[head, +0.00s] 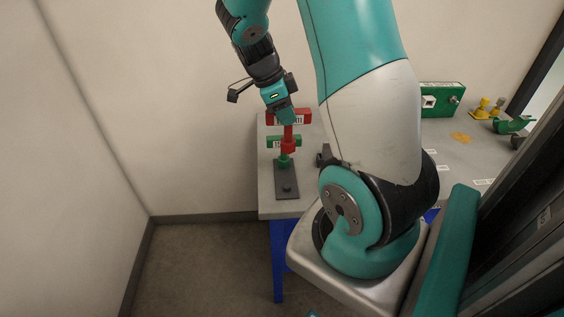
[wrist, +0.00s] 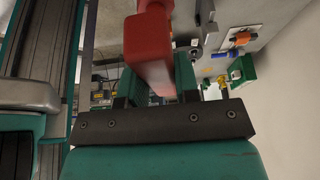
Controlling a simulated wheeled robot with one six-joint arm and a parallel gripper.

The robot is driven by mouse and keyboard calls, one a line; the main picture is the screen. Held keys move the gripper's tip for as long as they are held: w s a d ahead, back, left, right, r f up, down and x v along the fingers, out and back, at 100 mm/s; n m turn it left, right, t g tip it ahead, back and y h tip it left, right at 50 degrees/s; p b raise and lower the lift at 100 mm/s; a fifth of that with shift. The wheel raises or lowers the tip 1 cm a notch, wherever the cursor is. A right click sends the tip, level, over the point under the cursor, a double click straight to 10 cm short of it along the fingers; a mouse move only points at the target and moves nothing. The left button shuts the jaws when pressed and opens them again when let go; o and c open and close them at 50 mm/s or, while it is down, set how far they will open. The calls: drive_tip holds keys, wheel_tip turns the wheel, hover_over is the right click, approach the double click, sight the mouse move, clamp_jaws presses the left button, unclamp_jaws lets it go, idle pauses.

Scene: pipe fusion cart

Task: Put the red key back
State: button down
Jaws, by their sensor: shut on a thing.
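The red key (head: 289,147) hangs upright below my gripper (head: 286,112), with its labelled crossbar handle at the fingers. In the wrist view, the red key (wrist: 149,50) fills the space in front of my gripper (wrist: 157,87), which is shut on it. A green key (head: 283,162) with a labelled handle stands on a dark plate (head: 288,193) on the cart, partly hidden behind the red key. A short dark round post (head: 287,187) shows at the plate's near end. I cannot tell whether the red key touches the green one.
The grey cart top (head: 269,204) has blue legs (head: 278,262). My arm hides its middle. A green box (head: 442,99), yellow fittings (head: 486,107) and green curved clamps (head: 513,124) are at the right. The wall is close on the left and behind.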

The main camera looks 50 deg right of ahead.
wheel_tip(320, 180, down, 14)
drive_tip(key=p, duration=0.2)
drive_tip(key=shift+f+p, duration=0.25)
drive_tip(key=shift+p, duration=0.15)
drive_tip(key=shift+f, duration=0.1)
drive_tip(key=shift+f+b, duration=0.55)
drive_tip(key=shift+b, duration=0.1)
drive_tip(key=c, duration=0.8)
unclamp_jaws()
drive_tip(key=shift+c, duration=0.2)
drive_tip(key=shift+r, duration=0.1)
